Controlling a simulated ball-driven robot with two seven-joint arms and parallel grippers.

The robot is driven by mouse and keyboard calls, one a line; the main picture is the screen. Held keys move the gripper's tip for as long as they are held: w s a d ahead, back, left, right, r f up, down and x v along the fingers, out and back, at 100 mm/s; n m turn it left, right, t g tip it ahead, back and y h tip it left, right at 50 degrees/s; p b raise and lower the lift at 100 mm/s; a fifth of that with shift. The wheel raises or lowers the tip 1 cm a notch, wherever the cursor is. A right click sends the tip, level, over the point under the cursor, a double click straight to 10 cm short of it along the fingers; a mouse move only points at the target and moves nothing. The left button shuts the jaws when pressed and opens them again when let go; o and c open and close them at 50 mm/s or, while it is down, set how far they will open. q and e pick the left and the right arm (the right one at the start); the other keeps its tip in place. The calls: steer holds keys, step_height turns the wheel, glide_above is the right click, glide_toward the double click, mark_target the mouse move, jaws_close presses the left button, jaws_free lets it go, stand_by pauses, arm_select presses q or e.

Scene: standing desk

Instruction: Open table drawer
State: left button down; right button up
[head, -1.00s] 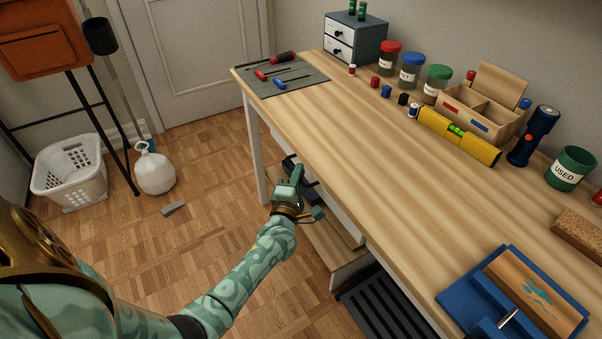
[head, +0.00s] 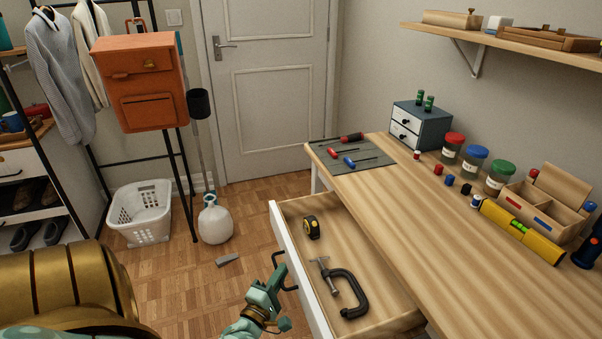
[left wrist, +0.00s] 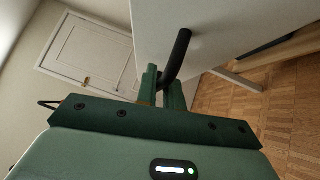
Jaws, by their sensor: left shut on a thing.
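The table drawer (head: 301,268) is pulled well out from under the wooden desk top. It has a white front and a wooden inside. My left gripper (head: 277,283) is at the black drawer handle (head: 281,262) on the outside of the front. In the left wrist view, the green fingers (left wrist: 163,88) are shut around the black handle bar (left wrist: 178,55). My right gripper is not in view.
The desk top (head: 420,220) holds a grey mat with screwdrivers (head: 350,157), jars, a yellow level (head: 522,232) and a wooden box. A white basket (head: 140,214) and a white jug (head: 215,222) stand on the floor at left.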

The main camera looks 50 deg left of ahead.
arm_select(q)
steer(key=shift+s+a+p, duration=0.1)
steer(key=shift+s+a, duration=0.15)
steer(key=shift+s, duration=0.4)
steer(key=shift+s+a+p, duration=0.1)
steer(key=shift+s+a, duration=0.15)
steer(key=shift+s, duration=0.35)
steer(key=shift+s+a+p, duration=0.1)
steer(key=shift+s+a, duration=0.15)
steer(key=shift+s, duration=0.4)
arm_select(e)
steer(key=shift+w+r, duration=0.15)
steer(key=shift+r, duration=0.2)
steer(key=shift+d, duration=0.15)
arm_select(q)
steer(key=c, duration=1.5)
jaws_free()
